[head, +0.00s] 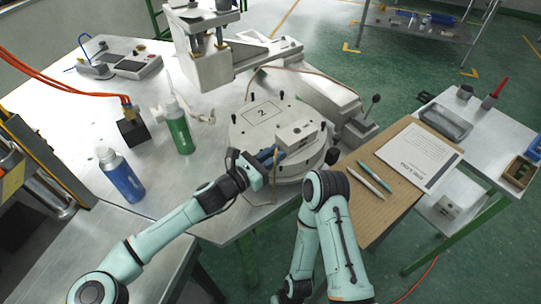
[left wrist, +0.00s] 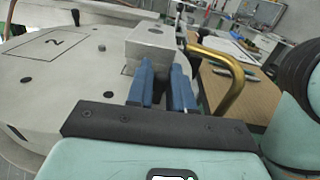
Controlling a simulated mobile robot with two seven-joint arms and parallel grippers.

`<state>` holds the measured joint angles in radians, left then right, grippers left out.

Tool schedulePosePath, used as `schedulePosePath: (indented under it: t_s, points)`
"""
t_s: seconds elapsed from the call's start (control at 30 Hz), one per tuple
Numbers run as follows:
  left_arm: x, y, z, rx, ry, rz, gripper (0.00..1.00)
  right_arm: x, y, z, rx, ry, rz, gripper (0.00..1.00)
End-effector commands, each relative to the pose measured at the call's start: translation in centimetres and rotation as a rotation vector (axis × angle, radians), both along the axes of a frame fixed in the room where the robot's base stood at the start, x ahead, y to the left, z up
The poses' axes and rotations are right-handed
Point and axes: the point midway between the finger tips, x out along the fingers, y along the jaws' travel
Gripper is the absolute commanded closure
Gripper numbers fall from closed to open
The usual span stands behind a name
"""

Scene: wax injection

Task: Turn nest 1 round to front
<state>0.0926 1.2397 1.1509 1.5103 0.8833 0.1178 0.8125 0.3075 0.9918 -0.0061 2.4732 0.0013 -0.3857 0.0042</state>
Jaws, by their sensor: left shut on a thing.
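The round grey turntable (head: 248,137) stands on the table under the press. Its nest marked 2 (head: 262,112) lies at the back, and that label also shows in the left wrist view (left wrist: 52,42). A pale metal block (head: 298,135) sits on the front right part; no nest number shows there. My left gripper (head: 276,153) is at the turntable's front edge, with its blue fingers (left wrist: 165,84) right at the block (left wrist: 150,42). It is shut on a dark part at the rim, mostly hidden between the fingers. My right gripper is not seen.
A green bottle (head: 179,130) and a blue bottle (head: 122,177) stand left of the turntable. A brown board (head: 385,205) with pens and a paper (head: 418,156) lies to the right. The press head (head: 213,60) stands over the back. A brass bar (left wrist: 232,75) curves beside my fingers.

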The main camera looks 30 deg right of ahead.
Motion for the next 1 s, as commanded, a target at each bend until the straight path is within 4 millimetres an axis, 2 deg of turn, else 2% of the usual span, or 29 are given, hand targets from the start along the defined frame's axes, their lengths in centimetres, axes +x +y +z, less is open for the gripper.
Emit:
schedulePosePath:
  t_s: [0.03, 0.07, 0.1, 0.47, 0.57, 0.8, 1.0]
  points:
    - [0.1, 0.0, 0.0, 0.000, 0.002, 0.002, 0.72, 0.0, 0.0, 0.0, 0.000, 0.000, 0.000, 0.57]
    - [0.1, 0.0, 0.0, 0.000, 0.002, 0.002, 0.62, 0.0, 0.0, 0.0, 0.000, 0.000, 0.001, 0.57]
    - [0.1, 0.1, 0.0, 0.000, 0.002, 0.002, 0.61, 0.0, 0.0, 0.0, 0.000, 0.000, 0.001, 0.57]
    - [0.1, 0.7, -0.1, 0.000, 0.002, 0.005, 0.61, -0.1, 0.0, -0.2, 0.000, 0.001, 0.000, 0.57]
    - [-0.1, 2.1, -0.2, 0.001, 0.001, 0.006, 0.61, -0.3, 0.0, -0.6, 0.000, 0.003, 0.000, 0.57]
    - [-1.1, 7.4, -0.2, 0.003, 0.001, 0.006, 0.61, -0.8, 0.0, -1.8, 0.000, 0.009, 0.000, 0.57]
    - [-1.9, 11.1, -0.1, 0.003, 0.002, 0.005, 0.61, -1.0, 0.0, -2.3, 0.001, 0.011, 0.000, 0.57]
